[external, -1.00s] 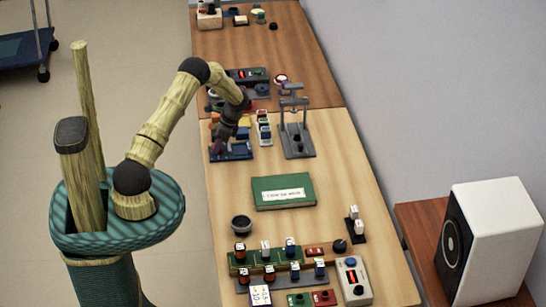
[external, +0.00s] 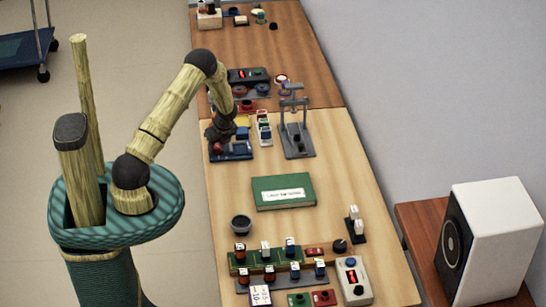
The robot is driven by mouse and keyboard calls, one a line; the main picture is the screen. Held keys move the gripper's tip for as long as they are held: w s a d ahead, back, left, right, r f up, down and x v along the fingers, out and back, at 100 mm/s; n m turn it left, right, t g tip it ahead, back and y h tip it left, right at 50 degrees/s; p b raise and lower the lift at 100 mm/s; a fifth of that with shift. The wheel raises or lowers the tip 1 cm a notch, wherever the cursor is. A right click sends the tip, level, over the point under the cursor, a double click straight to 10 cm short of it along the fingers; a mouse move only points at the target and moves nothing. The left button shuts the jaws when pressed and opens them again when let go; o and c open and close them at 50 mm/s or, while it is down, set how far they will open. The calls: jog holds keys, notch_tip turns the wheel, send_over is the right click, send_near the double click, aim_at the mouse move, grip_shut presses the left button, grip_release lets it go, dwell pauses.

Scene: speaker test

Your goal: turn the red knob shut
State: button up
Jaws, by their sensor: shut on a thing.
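My gripper (external: 217,134) points down at the left edge of the near table, just above a dark blue fixture (external: 232,152). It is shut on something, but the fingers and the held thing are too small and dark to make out. I cannot tell for sure which part is the red knob. Dark red round parts (external: 240,90) show on a grey unit behind my gripper, and a red block (external: 248,105) lies nearer. My gripper stands apart from both in the picture.
Small orange and blue pieces (external: 242,132) and a rack of small coloured items (external: 264,130) are close right of my gripper. A grey stand (external: 297,140) is farther right. A green book (external: 284,192) lies nearer, with clear wood around it.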

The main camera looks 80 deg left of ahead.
jog(key=shift+m, duration=0.4)
jog(key=o, duration=0.7)
jog(key=v, duration=1.7)
jog(key=shift+s+d+r, duration=0.15)
jog(key=shift+d+r, duration=0.05)
jog(key=shift+d, duration=0.15)
